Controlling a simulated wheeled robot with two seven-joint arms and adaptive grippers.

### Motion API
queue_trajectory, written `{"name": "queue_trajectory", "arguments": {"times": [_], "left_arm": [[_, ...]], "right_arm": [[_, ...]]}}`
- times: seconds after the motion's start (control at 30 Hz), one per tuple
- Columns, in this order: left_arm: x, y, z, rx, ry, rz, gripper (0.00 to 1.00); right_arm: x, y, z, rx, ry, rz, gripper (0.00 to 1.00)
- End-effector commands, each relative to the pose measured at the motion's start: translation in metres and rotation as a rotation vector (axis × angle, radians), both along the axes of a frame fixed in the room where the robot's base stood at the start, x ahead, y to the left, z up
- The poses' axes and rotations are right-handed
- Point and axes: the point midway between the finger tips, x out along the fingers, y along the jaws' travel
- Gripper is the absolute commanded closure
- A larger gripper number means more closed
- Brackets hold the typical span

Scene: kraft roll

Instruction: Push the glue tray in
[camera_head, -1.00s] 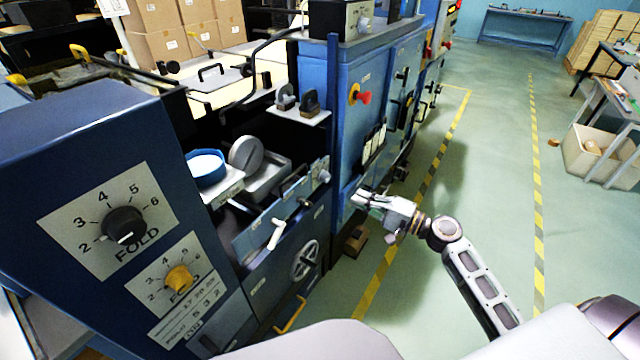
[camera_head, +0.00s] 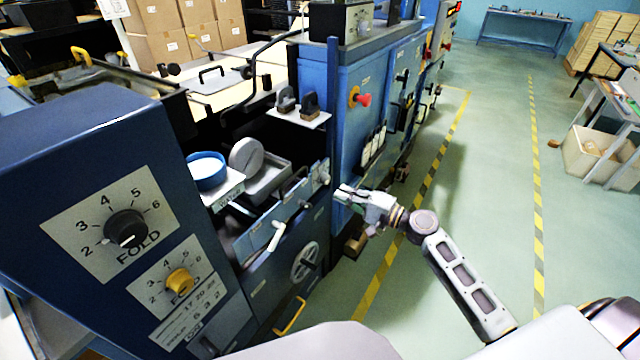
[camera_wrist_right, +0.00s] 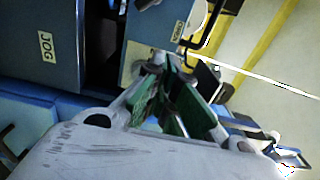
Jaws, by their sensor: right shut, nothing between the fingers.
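The glue tray appears to be the open grey tray (camera_head: 268,184) in the gap of the blue machine, with a grey roller (camera_head: 246,155) at its back left. A blue front panel (camera_head: 262,232) with a white lever (camera_head: 276,237) stands before it. My right gripper (camera_head: 344,193) is shut and empty, to the right of the tray and its panel, beside the machine's blue cabinet. Contact with the machine cannot be told. In the right wrist view its green-padded fingers (camera_wrist_right: 172,75) show near blue machine panels; the tray is not clear there. My left gripper is not in view.
A blue round tub (camera_head: 207,172) sits on a ledge left of the tray. The dial housing (camera_head: 90,190) fills the left. A handwheel (camera_head: 305,262) and a yellow handle (camera_head: 290,316) are low on the machine. Green floor (camera_head: 480,200) to the right is open.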

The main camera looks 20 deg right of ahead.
Motion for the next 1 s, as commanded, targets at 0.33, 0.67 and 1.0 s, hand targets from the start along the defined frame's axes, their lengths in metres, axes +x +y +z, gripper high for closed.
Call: {"name": "queue_trajectory", "arguments": {"times": [0.33,0.67,1.0], "left_arm": [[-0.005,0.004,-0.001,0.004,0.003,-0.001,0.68],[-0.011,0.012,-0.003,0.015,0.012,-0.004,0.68],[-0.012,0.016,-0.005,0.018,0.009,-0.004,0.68]], "right_arm": [[0.025,0.018,0.001,-0.001,-0.001,0.0,1.0],[0.047,0.036,0.001,-0.002,-0.001,-0.001,1.0],[0.064,0.05,0.0,0.0,0.0,0.0,1.0]]}}
